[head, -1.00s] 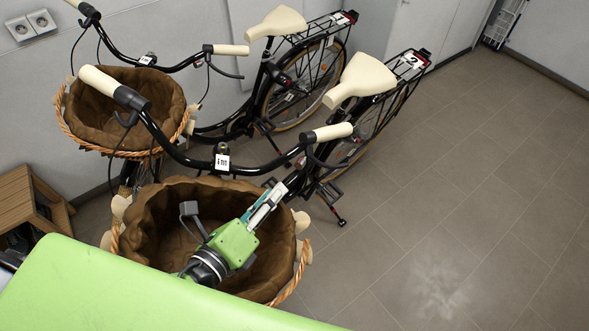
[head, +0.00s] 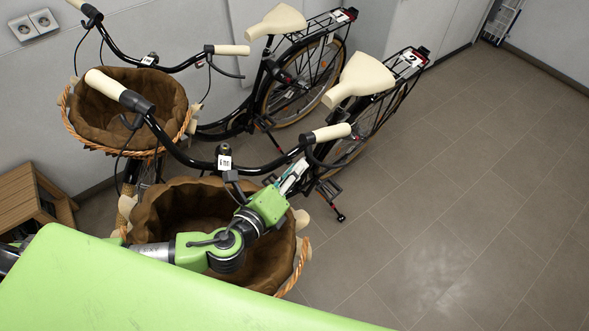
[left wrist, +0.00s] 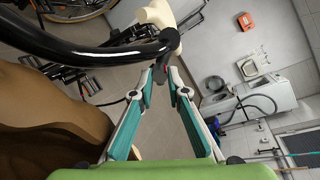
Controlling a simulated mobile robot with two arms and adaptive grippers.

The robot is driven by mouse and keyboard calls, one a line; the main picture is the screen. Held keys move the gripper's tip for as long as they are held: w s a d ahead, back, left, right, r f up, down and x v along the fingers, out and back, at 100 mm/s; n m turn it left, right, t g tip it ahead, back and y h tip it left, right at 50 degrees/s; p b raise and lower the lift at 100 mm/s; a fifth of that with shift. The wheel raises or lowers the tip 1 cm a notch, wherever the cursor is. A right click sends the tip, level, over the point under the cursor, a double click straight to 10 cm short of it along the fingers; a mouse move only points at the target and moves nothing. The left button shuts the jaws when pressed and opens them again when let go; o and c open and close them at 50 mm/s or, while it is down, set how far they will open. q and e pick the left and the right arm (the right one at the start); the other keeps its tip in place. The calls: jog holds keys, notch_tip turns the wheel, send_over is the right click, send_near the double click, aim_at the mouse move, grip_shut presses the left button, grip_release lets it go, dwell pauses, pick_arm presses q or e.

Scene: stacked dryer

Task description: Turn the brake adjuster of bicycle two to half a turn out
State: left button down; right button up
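Bicycle two (head: 412,60) stands in front, with a "2" on its rear rack, a cream saddle and a black handlebar (head: 190,160). Its right cream grip (head: 332,132) has a black brake lever below it. My left gripper (head: 300,165) is close under this end of the handlebar, its tips partly hidden. In the left wrist view the two teal-and-white fingers (left wrist: 162,72) are apart and converge around a small dark part below the black bar end (left wrist: 172,40). Contact is unclear. I cannot clearly make out the brake adjuster. My right gripper is not in view.
A brown-lined basket (head: 165,215) sits under my left arm, close to it. Another bicycle (head: 275,25) with its own basket (head: 125,105) stands behind, by the wall. The floor (head: 470,200) at right is clear.

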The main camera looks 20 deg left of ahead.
pick_arm(q)
jog(key=shift+f, duration=0.1)
jog(key=shift+n+b, duration=2.25)
jog(key=shift+n, duration=1.25)
jog(key=c, duration=2.2)
grip_release()
jog(key=shift+c, duration=0.2)
